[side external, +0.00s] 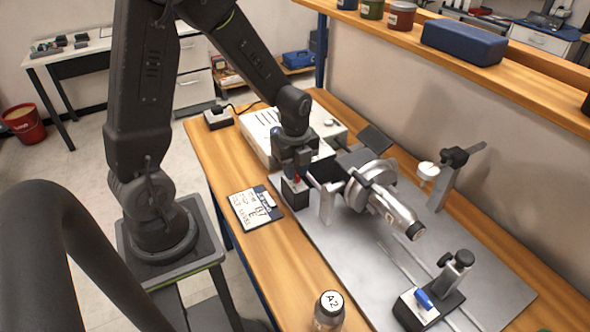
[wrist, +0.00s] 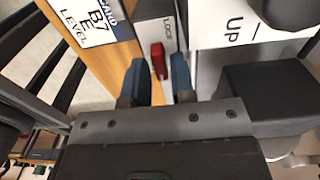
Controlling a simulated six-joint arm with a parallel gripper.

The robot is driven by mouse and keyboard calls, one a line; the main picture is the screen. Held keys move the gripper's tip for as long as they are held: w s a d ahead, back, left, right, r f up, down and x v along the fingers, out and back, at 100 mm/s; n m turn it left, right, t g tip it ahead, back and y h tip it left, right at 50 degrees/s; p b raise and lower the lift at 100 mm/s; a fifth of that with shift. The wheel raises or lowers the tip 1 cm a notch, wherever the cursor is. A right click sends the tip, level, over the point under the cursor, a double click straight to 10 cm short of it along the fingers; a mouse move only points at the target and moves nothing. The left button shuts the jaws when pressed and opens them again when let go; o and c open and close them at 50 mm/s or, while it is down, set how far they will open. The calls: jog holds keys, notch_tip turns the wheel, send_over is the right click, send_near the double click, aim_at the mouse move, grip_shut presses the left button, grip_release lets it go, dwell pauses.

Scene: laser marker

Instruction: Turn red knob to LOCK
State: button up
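The red knob (wrist: 158,60) is a narrow lever-like handle on a small block with a pale, lettered top face (wrist: 158,28). The lettering is partly readable and seems to include LOCK. In the side view the block (side external: 294,194) stands at the near left of the metal base plate, with only a bit of red showing. My gripper (wrist: 160,76) is open, its two blue fingertips on either side of the knob. Narrow gaps seem to show on both sides. In the wrist view the knob's long side runs roughly up and down, along the fingers. My gripper (side external: 296,168) hides much of the knob from the side.
A label card (side external: 256,208) lies on the wooden bench left of the block. A white box (side external: 262,126) stands behind my gripper. A metal bracket (side external: 326,200) and a cylindrical tool (side external: 390,208) are close on the right. A jar marked A2 (side external: 329,312) stands at the front.

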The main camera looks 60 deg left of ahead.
jog(key=shift+f, duration=0.35)
jog(key=shift+c, duration=0.3)
grip_shut()
